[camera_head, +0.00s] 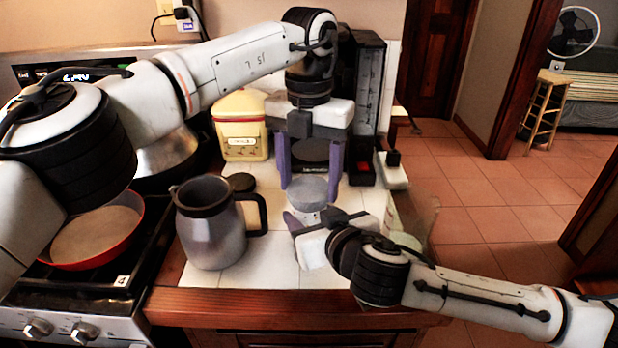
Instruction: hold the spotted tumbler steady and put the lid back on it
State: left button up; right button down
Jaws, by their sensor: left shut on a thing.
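A pale grey round piece (307,187), which looks like the lid, is between the purple fingertips of my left gripper (309,188). My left gripper reaches down from above and is shut on it. A short pale body shows just under this piece and looks like the tumbler (308,207). Its spots are too small to make out, and I cannot tell whether lid and tumbler touch. My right gripper (312,220) is low at the tumbler from the front right. Its purple fingertips show beside the tumbler, but its grip is largely hidden by its own body.
A grey jug (207,235) with a black handle stands close on the left. A dark disc (241,182) lies behind it. A yellow canister (240,128) and black coffee machine (366,85) stand behind. A red pan (97,238) is on the stove. White counter tiles (270,275) are clear in front.

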pick_arm(q)
jog(key=o, duration=1.3)
jog(key=shift+c, duration=0.2)
jog(key=shift+r, duration=3.8)
pick_arm(e)
jog(key=c, duration=0.8)
grip_release()
jog(key=shift+o, duration=0.2)
pick_arm(q)
jog(key=shift+f, duration=0.25)
pick_arm(e)
jog(key=v, duration=1)
jog(key=shift+s+d, duration=0.1)
jog(key=shift+d, duration=0.05)
